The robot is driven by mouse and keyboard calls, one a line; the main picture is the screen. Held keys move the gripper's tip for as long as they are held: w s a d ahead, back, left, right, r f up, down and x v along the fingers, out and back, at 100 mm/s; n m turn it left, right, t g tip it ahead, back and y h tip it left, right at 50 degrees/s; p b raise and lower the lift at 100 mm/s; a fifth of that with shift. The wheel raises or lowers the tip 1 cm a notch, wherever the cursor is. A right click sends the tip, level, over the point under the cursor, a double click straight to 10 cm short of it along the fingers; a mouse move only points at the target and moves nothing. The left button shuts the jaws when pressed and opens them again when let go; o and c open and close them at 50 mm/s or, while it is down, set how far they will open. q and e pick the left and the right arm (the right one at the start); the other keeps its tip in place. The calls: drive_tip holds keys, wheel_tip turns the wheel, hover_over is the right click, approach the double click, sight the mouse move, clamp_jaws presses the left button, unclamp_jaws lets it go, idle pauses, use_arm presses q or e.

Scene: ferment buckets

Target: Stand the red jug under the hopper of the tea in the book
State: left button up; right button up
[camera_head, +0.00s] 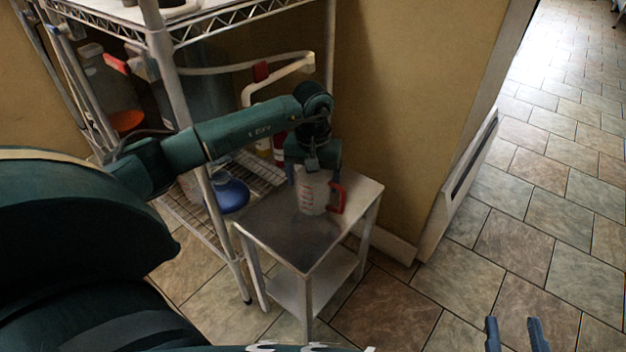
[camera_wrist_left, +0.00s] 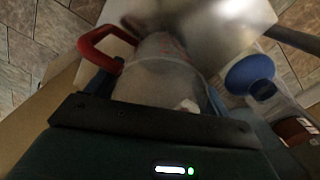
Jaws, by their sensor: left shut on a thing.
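The red jug (camera_head: 312,197) is a clear measuring jug with red marks and a red handle, upright over the small metal table (camera_head: 268,238). I cannot tell whether its base touches the top. My left gripper (camera_head: 314,170) reaches down from above and is shut on the jug. In the left wrist view the jug (camera_wrist_left: 158,82) sits between the fingers, with its red handle (camera_wrist_left: 92,46) to the left. My right gripper (camera_head: 517,338) is at the bottom right, empty, its blue fingers apart. I make out no hopper or book.
A wire shelf rack (camera_head: 172,85) stands at the left, close beside my left arm. A blue round-bottomed container (camera_head: 231,193) is on its lower shelf, near the table. A yellow wall (camera_head: 415,110) rises behind the table. The tiled floor (camera_head: 520,225) at the right is clear.

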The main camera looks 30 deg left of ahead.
use_arm(q)
drive_tip(key=shift+r, duration=0.1)
drive_tip(key=o, duration=0.9)
